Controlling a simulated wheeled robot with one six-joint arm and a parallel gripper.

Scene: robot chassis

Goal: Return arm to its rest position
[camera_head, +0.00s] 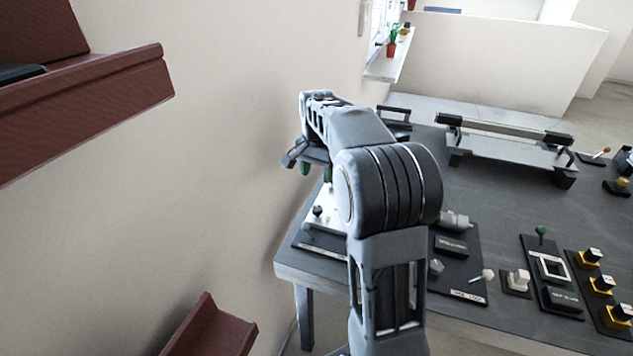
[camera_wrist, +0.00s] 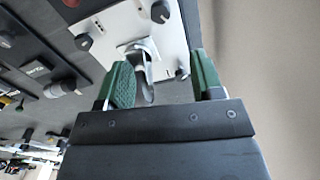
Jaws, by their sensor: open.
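My arm rises in the middle of the head view and bends away over the left end of the grey table (camera_head: 480,185). My gripper (camera_head: 316,172) is partly hidden behind the arm there, with a bit of its green fingers showing. In the wrist view my gripper (camera_wrist: 158,85) has its two green finger pads wide apart. A grey curved handle on a white panel (camera_wrist: 120,25) appears between the pads. I cannot tell whether the pads touch it; they look apart from it. The white panel also shows in the head view (camera_head: 325,212), partly hidden by my arm.
A plain wall (camera_head: 230,130) stands close on the left of my arm. A dark red shelf (camera_head: 90,95) juts out at the upper left. Black panels with knobs and yellow-based switches (camera_head: 590,257) cover the table's front right. A rail-like fixture (camera_head: 510,148) stands at the back.

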